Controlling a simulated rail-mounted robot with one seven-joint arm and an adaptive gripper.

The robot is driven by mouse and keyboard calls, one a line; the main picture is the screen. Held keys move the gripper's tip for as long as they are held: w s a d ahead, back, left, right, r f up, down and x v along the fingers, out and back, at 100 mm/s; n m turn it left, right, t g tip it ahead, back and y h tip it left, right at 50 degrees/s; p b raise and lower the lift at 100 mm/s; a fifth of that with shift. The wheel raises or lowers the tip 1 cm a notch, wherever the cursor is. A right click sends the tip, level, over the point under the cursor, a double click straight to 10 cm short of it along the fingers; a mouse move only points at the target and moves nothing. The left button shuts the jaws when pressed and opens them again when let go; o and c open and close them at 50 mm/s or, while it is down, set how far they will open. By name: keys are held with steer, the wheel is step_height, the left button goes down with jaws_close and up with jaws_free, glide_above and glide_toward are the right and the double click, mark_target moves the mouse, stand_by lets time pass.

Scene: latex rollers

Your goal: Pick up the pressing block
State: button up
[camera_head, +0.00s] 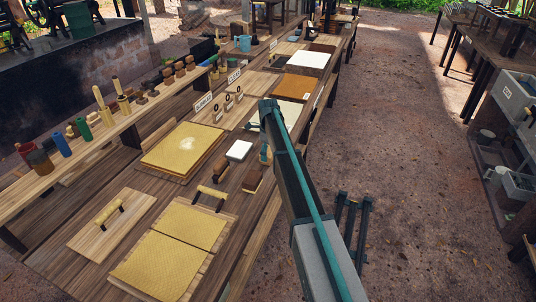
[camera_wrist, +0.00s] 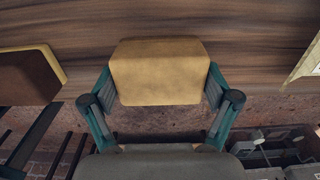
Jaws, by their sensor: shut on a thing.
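My gripper (camera_wrist: 160,95) is shut on a block (camera_wrist: 160,72) with a tan face, one finger at each side of it. The block sits level between the teal fingers, over the wooden table near its front edge. I cannot tell whether it touches the tabletop. In the head view my gripper (camera_head: 265,153) is at the table's right edge, and my arm hides most of the held block. A second block (camera_wrist: 28,75), brown with a yellow edge, lies to the left in the wrist view. It shows in the head view (camera_head: 252,180) just nearer than my gripper.
A white pad (camera_head: 239,150) lies left of my gripper. Yellow sheets (camera_head: 182,149) on boards and a roller (camera_head: 107,212) with a wooden handle lie on the table (camera_head: 153,179). A shelf with several bottles and tools runs along the left. The floor to the right is mostly open.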

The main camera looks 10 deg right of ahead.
steer(key=shift+r+b, duration=0.4)
steer(key=s+a+r+b, duration=0.2)
steer(key=s+r+b, duration=0.3)
steer(key=s+r, duration=0.7)
steer(key=shift+s+a+b, duration=0.3)
steer(key=shift+s+a, duration=0.1)
steer(key=shift+s, duration=0.5)
